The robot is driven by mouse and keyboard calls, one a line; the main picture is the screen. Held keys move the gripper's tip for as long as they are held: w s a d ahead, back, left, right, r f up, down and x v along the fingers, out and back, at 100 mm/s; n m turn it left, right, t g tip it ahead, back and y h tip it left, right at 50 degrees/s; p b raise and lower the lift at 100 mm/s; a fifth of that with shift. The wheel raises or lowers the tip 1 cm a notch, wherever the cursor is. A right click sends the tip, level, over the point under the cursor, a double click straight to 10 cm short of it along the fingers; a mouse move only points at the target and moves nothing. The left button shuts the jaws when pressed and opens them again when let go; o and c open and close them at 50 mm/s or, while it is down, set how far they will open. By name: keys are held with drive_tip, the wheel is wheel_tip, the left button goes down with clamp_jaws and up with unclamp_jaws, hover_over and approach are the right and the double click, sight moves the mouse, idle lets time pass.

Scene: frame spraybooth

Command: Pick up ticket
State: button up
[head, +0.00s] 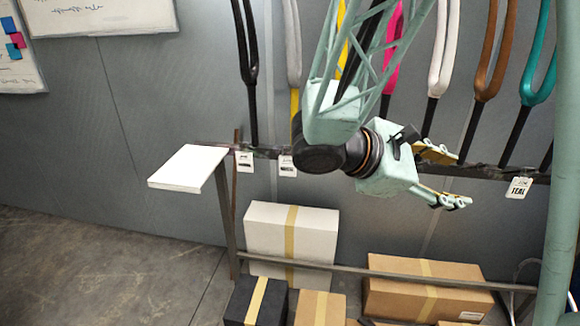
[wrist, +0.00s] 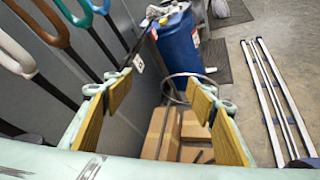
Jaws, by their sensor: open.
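Several small white tickets hang along the dark rail. One ticket (head: 519,187), printed TEAL, hangs at the right in the head view. Two more, a ticket (head: 244,161) and another ticket (head: 286,165), hang near the rail's left end; their print is too small to read. My gripper (head: 448,178) is open and empty, its wooden-faced fingers pointing right toward the TEAL ticket, with a gap between. In the wrist view one ticket (wrist: 138,63) shows ahead, between the fingers and nearer the left one. Which ticket the task means cannot be told.
Coloured bicycle forks hang above the rail (head: 480,173), including a teal one (head: 540,70) and a brown one (head: 492,70). A white plate (head: 187,167) sits at the rail's left end. Boxes (head: 425,285) stand below. A blue drum (wrist: 180,45) stands beyond my gripper.

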drive_tip(key=w+a+f+n+t, duration=0.2)
drive_tip(key=w+a+n+t, duration=0.3)
drive_tip(key=w, duration=0.5)
drive_tip(key=n+t+y, duration=0.9)
drive_tip(key=n+y, duration=0.2)
drive_tip(key=n, duration=0.4)
approach(287, 162)
drive_tip(key=s, duration=0.3)
drive_tip(key=shift+s+a, duration=0.1)
drive_tip(key=shift+a, duration=0.25)
drive_tip(key=shift+w+d+b, duration=0.15)
drive_tip(key=shift+w+d, duration=0.05)
drive_tip(key=shift+w, duration=1.25)
drive_tip(key=shift+w+d+b, duration=0.15)
drive_tip(key=shift+w+d, duration=0.1)
drive_tip(key=shift+w, duration=1.15)
drive_tip(key=shift+w+d+b, duration=0.15)
drive_tip(key=shift+w+d, duration=0.05)
drive_tip(key=shift+w, duration=1.25)
drive_tip(key=shift+w+d+b, duration=0.2)
drive_tip(key=shift+w+b, duration=0.1)
drive_tip(key=shift+w, duration=1)
drive_tip(key=shift+w+d+b, duration=0.2)
drive_tip(key=shift+w+b, duration=0.05)
drive_tip(key=shift+w, duration=1)
